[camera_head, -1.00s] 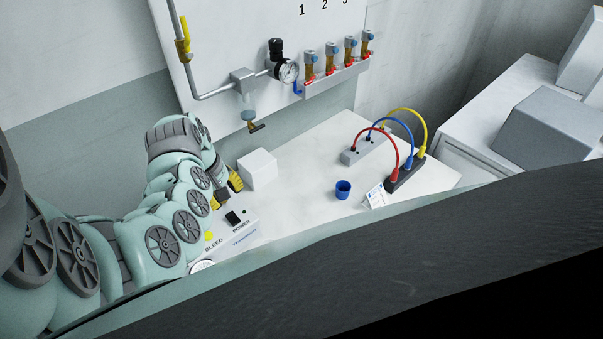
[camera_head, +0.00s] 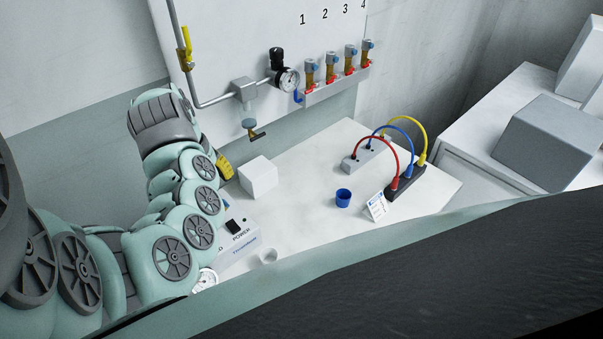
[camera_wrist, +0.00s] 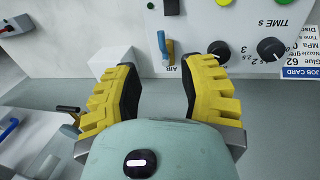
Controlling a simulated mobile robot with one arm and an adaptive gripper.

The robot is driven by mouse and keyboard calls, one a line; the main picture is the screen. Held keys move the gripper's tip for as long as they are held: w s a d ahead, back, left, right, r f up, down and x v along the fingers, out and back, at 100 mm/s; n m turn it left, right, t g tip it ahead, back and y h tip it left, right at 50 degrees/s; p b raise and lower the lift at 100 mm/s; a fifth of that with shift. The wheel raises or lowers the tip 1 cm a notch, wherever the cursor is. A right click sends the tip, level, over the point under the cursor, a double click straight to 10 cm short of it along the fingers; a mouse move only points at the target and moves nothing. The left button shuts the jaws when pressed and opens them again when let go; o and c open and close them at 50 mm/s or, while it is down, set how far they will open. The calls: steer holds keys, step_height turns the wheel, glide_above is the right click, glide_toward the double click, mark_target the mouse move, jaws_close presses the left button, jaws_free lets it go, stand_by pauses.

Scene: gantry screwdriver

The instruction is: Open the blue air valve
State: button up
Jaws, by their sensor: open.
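A small blue lever with an orange-brown part (camera_wrist: 166,46) stands out from a light panel with knobs in the wrist view. It shows between and beyond my fingertips, with no contact visible. Another small blue handle (camera_head: 298,97) sits on the wall piping below the round gauge in the head view. I cannot tell for certain which blue part is the air valve. My gripper (camera_wrist: 161,63) is open and empty, its yellow-padded fingers apart. In the head view only a yellow finger pad (camera_head: 225,168) shows, left of the white cube; my arm hides the rest.
The white cube (camera_head: 258,178) stands on the bench close to my gripper. A control box (camera_head: 232,246) marked POWER is partly behind my arm. A wall tap (camera_head: 253,133) hangs above the cube. A blue cup (camera_head: 343,198) stands right, with clear bench between.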

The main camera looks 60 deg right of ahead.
steer(key=shift+w+a+r, duration=0.1)
steer(key=shift+a+r, duration=0.15)
steer(key=shift+r, duration=0.75)
steer(key=shift+w+a+r, duration=0.1)
steer(key=shift+a+r, duration=0.15)
steer(key=shift+r, duration=0.7)
steer(key=shift+s, duration=0.1)
